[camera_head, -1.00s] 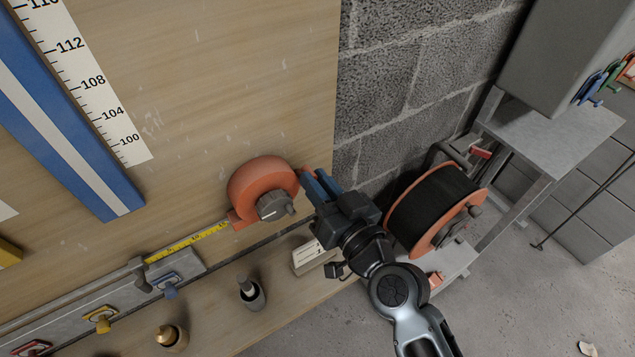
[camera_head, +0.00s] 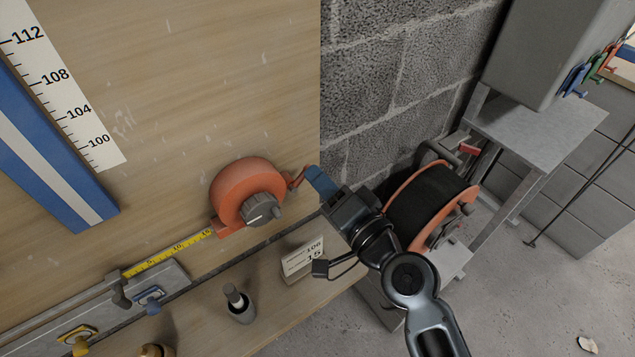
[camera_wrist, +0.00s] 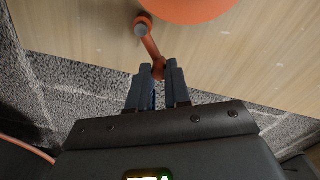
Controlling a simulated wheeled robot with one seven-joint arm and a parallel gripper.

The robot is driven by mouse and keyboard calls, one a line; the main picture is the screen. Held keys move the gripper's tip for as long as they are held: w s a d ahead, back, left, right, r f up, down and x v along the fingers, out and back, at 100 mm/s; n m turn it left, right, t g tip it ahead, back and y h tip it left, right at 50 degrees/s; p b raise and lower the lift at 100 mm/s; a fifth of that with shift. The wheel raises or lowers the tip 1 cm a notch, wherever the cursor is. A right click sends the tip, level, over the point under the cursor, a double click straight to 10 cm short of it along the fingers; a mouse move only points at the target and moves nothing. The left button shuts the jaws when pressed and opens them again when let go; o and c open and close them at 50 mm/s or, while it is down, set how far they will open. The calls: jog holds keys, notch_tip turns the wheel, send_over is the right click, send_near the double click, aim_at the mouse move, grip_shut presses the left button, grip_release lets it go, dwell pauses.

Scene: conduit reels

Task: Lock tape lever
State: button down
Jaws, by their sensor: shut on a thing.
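The orange tape reel (camera_head: 238,182) with a grey knob (camera_head: 262,208) sits on the wooden board, and its yellow tape (camera_head: 170,255) runs out to the lower left. An orange lever (camera_head: 295,181) sticks out from the reel's right side. My gripper (camera_head: 312,175) has its blue-grey fingers at the lever's outer end. In the wrist view the lever (camera_wrist: 148,40) runs from a round grey-ended pivot down between the two fingers of my gripper (camera_wrist: 158,75), which are shut on its end. The fingers partly hide that end.
A small card (camera_head: 302,260) and a dark-topped bottle (camera_head: 239,304) stand on the ledge below. A black cable reel with orange rims (camera_head: 425,205) stands right of my arm, by the block wall (camera_head: 400,90). Grey floor is open at lower right.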

jog(key=shift+w+d+f+m, duration=0.1)
jog(key=shift+d+f+m, duration=0.1)
jog(key=shift+m, duration=0.35)
jog(key=shift+w+d+f+m, duration=0.1)
jog(key=shift+f+m, duration=0.1)
jog(key=shift+m, duration=0.35)
jog(key=c, duration=1.1)
grip_release()
jog(key=shift+o, duration=0.2)
jog(key=shift+s, duration=0.1)
jog(key=b+v, duration=0.1)
jog(key=v, duration=0.6)
jog(key=shift+s+d+b, duration=0.2)
jog(key=shift+s+b, duration=0.1)
jog(key=shift+b, duration=0.05)
